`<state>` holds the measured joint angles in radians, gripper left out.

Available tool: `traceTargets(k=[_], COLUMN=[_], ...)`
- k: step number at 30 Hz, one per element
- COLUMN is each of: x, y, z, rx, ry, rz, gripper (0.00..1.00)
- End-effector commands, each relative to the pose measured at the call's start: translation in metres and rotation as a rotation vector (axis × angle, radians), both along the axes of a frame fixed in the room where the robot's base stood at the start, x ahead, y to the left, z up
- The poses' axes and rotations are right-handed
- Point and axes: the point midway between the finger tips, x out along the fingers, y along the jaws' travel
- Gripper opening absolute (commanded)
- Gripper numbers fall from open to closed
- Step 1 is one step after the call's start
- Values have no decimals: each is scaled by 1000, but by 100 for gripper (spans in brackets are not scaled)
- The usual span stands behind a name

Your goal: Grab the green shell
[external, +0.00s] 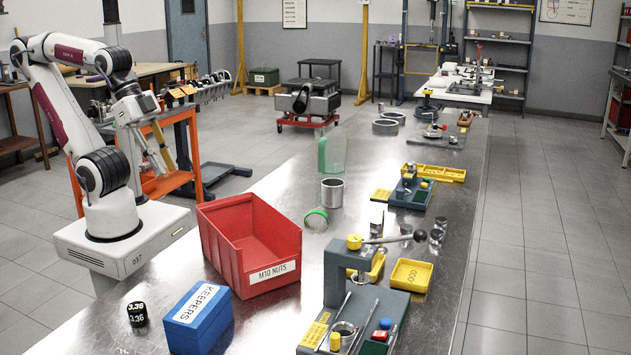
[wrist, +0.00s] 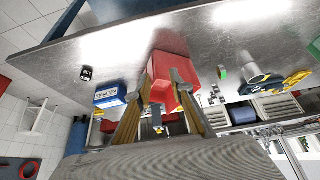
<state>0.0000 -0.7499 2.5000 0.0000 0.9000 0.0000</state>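A green ring-like piece (external: 316,218) sits on the metal bench, right of the red bin, in the external view. A taller pale green see-through piece (external: 331,153) stands farther back behind a metal cylinder. I cannot tell for sure which of these is the green shell. One small green piece (wrist: 222,72) shows in the wrist view, right of the red bin. My gripper (external: 158,158) hangs left of the bench in the external view, well away from both green pieces. In the wrist view my gripper (wrist: 161,80) has its two tan fingers apart with nothing seen between them.
The red bin (external: 230,258), labelled M10 NUTS, stands at the bench's left edge. The blue KEEPERS box (external: 197,320) and a black cube (external: 137,314) are nearer. A metal cylinder (external: 332,191) stands between the green pieces. A lever press (external: 345,272) and yellow tray (external: 411,274) are at right.

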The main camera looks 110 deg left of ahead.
Motion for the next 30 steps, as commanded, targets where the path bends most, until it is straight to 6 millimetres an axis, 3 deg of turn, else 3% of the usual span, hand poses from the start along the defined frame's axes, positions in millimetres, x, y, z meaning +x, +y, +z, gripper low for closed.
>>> traceTargets(k=[8,10,23,30], x=[0,0,0,3], y=[0,0,2,16], z=[0,0,0,-14], rx=[0,0,1,-2], ry=[0,0,0,63], rz=[0,0,9,72], gripper=[22,33,33,33])
